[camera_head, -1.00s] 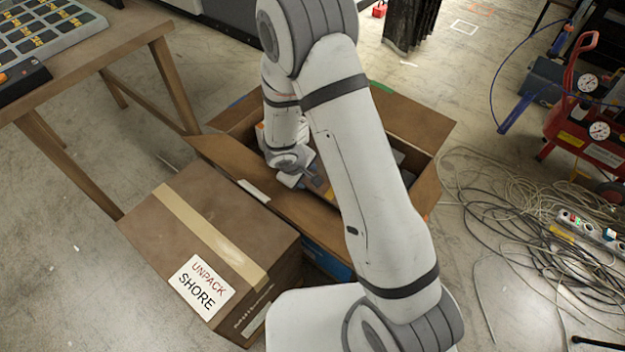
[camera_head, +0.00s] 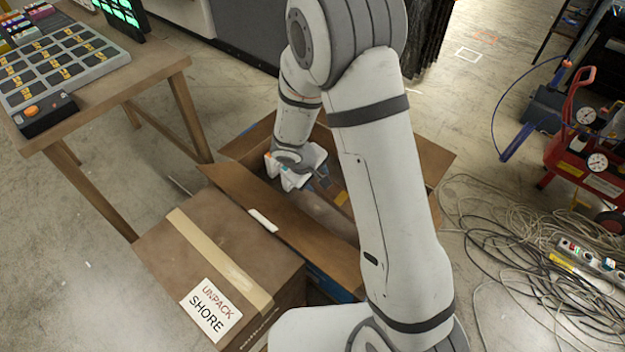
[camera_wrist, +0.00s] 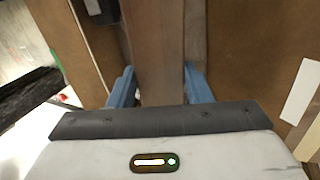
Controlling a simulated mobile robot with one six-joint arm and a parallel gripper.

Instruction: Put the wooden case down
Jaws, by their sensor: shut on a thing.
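In the wrist view the brown wooden case (camera_wrist: 158,45) runs lengthwise between the two blue fingers of my gripper (camera_wrist: 160,85), which are shut on it. In the head view my gripper (camera_head: 300,172) is low in the opening of a cardboard box (camera_head: 285,232). My arm covers part of the box there. A brown shape lies inside the box beside the gripper, but I cannot tell for sure that it is the case. Whether the case touches the box floor is hidden.
A closed cardboard box labelled UNPACK SHORE (camera_head: 215,270) stands in front of the open one. A wooden table (camera_head: 150,85) with a keypad panel (camera_head: 60,65) is at the left. Cables (camera_head: 510,240) and a red compressor (camera_head: 590,150) are on the right.

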